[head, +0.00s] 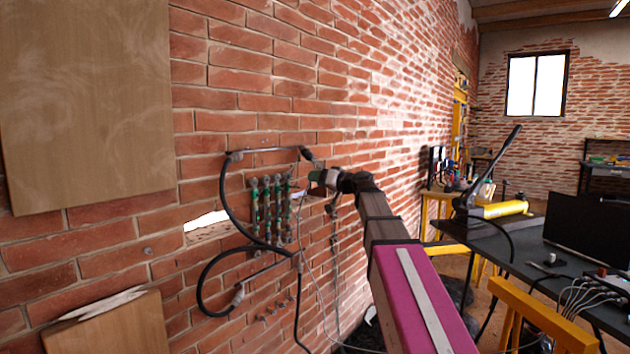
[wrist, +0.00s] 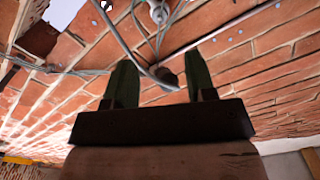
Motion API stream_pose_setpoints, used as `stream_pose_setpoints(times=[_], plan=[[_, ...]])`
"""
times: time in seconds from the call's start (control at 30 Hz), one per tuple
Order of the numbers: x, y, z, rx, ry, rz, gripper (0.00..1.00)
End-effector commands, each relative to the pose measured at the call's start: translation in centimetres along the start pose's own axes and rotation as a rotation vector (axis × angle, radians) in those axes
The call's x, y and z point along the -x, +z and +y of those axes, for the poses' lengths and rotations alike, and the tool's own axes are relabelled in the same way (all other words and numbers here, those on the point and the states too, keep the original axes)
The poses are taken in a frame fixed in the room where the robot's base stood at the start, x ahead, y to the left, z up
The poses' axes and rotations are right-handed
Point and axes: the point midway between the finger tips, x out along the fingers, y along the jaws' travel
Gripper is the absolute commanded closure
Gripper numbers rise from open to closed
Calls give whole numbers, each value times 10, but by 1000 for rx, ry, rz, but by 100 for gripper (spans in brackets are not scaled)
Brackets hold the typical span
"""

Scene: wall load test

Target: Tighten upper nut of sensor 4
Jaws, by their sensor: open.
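Several slim upright sensors (head: 266,212) with green and metal parts stand in a row on the brick wall. The rightmost one (head: 288,208) is nearest my gripper; I cannot tell for sure which is sensor 4. My gripper (head: 317,183) is near the wall, to the right of the row's upper end. In the wrist view its two green fingers (wrist: 160,72) are apart with nothing held between them. A dark round piece (wrist: 167,77) shows beyond the gap. A metal fitting (wrist: 158,12) shows above the fingertips. The upper nut cannot be made out.
A black hose (head: 226,200) loops left of the sensors, and a thin pipe (wrist: 225,38) crosses the wrist view. Loose cables hang below. A wooden board (head: 88,100) is on the wall at left. A dark table (head: 520,250) with a yellow pump (head: 500,209) stands at right.

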Motion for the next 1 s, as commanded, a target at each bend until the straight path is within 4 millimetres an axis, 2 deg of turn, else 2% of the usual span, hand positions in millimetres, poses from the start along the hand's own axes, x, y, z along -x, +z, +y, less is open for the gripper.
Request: stream_pose_setpoints(times=[0.23,0.5,0.67,0.77,1.0], plan=[[0,0,0,31,0,0,49],[-1,1,0,327,0,0,49],[-6,1,0,398,-1,0,49],[-17,0,0,398,-2,0,49],[-59,0,1,396,-2,-1,49]])
